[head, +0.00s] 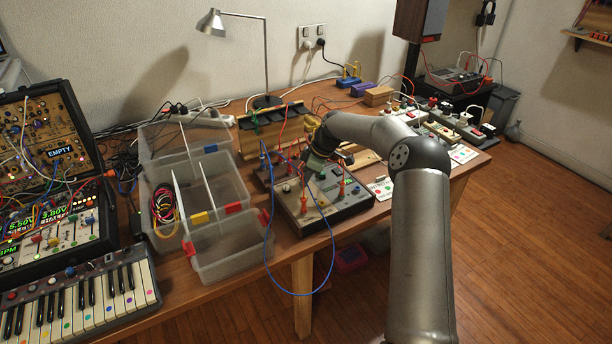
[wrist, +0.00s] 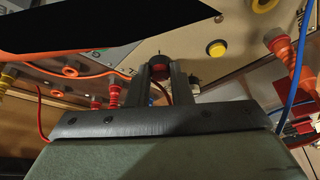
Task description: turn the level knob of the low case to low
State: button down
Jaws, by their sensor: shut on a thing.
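The low case (head: 345,205), a grey-topped box with red plugs and small knobs, sits on the table in the middle of the head view. My gripper (head: 316,168) reaches down over its back part. In the wrist view my gripper (wrist: 161,76) has its two dark fingers on either side of a small dark red and black knob (wrist: 155,71) on the light panel, and is shut on it. I cannot read any level marks around the knob. In the head view my gripper and arm hide the knob.
Orange-red plugs (wrist: 281,46) and a yellow button (wrist: 215,48) stand close by on the panel. A blue cable (head: 268,262) loops over the front edge.

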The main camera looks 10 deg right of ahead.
jog(key=n+g, duration=0.1)
jog(key=n, duration=0.1)
jog(key=n+p, duration=0.1)
jog(key=n, duration=0.1)
jog(key=shift+w+n+g, duration=0.2)
jog(key=shift+n+g, duration=0.2)
jog(key=shift+w+n+g+h+p, duration=0.15)
jog(key=shift+n+g+p, duration=0.4)
jog(key=shift+n, duration=0.6)
jog(key=shift+n+g+h+p, duration=0.15)
jog(key=shift+n+g+p, duration=0.35)
jog(key=shift+n, duration=0.65)
jog(key=c, duration=1.3)
grip_release()
